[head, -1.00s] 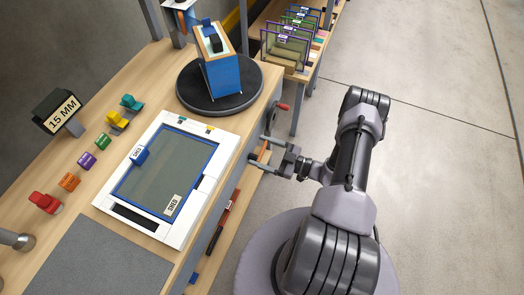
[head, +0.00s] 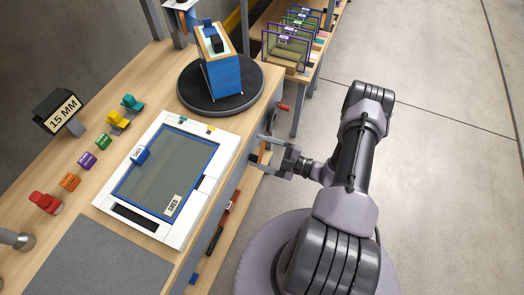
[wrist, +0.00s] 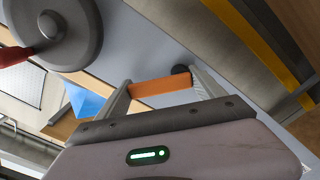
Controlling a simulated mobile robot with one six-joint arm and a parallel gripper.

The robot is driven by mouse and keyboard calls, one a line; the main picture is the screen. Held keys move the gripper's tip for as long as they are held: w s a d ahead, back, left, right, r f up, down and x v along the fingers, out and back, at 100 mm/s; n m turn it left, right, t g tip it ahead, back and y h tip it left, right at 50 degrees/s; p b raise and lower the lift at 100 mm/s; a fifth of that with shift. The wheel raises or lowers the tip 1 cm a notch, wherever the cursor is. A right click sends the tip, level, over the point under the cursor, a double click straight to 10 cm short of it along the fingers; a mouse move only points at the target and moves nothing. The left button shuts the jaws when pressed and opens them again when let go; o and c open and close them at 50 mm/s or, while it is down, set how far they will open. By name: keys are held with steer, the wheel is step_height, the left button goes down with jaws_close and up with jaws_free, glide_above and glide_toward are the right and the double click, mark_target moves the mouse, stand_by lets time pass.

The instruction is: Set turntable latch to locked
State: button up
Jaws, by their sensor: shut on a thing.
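The turntable (head: 218,98) is a round black disc at the far end of the bench and carries a blue and wooden block (head: 222,76). An orange bar, which looks like the latch handle (wrist: 160,86), lies across between my fingers in the wrist view, beside a dark round pivot on the grey bench side. My gripper (head: 260,151) is at the bench's right side, below the top, and also shows in the wrist view (wrist: 158,88). It is shut on the orange handle. The latch's markings are not visible.
A red-handled crank disc (wrist: 62,28) is close to my gripper on the bench side. A white frame with a blue-edged screen (head: 160,175) lies on the bench. A rack of frames (head: 290,45) stands beyond. The floor at right is clear.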

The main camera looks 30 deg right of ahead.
steer(key=n, duration=0.4)
steer(key=shift+s+a+r+n, duration=0.3)
steer(key=shift+a, duration=0.1)
steer(key=shift+s+a+r+n, duration=0.1)
steer(key=shift+s+a+n, duration=0.1)
steer(key=shift+n, duration=0.75)
steer(key=shift+s+a+n, duration=0.1)
steer(key=shift+a+n, duration=0.1)
steer(key=shift+n, duration=0.75)
steer(key=o, duration=2.1)
steer(key=shift+c, duration=0.2)
steer(key=p+v, duration=0.3)
steer(key=v, duration=1.4)
steer(key=shift+s, duration=0.25)
